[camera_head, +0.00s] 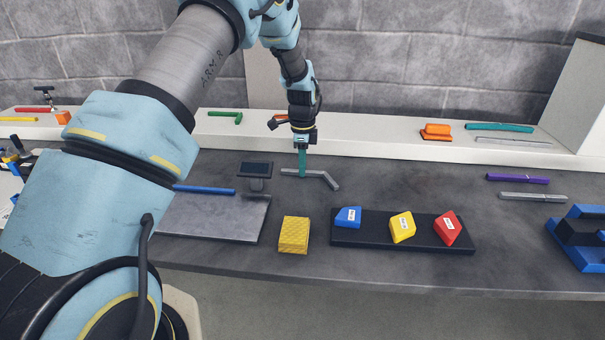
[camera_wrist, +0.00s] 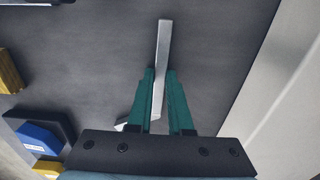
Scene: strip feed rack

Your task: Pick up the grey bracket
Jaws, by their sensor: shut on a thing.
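The grey bracket (camera_head: 324,178) is a slim bar with a bend, on the dark table near the back ledge in the head view. My gripper (camera_head: 302,174) points down over its straight arm. In the wrist view the bracket (camera_wrist: 164,50) runs between the two green fingers of my gripper (camera_wrist: 160,88), and its bent end shows at the lower left of the fingers. The fingers are shut on the bracket. I cannot tell whether the bracket touches the table.
A yellow block (camera_head: 294,235) and a black tray (camera_head: 360,238) with blue, yellow and red labelled blocks stand in front. A grey plate (camera_head: 213,219), a blue bar (camera_head: 204,189) and a small dark stand (camera_head: 256,170) lie left. The white ledge (camera_head: 375,134) runs behind.

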